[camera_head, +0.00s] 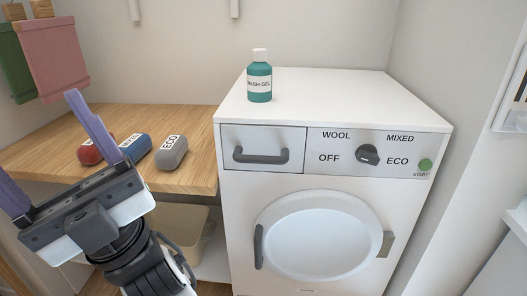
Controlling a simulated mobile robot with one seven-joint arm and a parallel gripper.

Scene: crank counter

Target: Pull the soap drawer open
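The soap drawer (263,136) is at the upper left of the washing machine's front panel. It appears shut, flush with the panel. Its dark grey bar handle (261,157) runs across its lower part. My gripper (48,150) is at the lower left, in front of the wooden counter and well to the left of the drawer. Its two purple fingers are spread wide apart with nothing seen between them. Nothing hides the drawer.
The white washing machine (409,113) carries a teal wash gel bottle (259,83) on top. A dial (367,154) and green start button (425,165) sit right of the drawer, the round door (318,244) below. Several labelled rolls, one grey (171,154), lie on the wooden counter (196,118).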

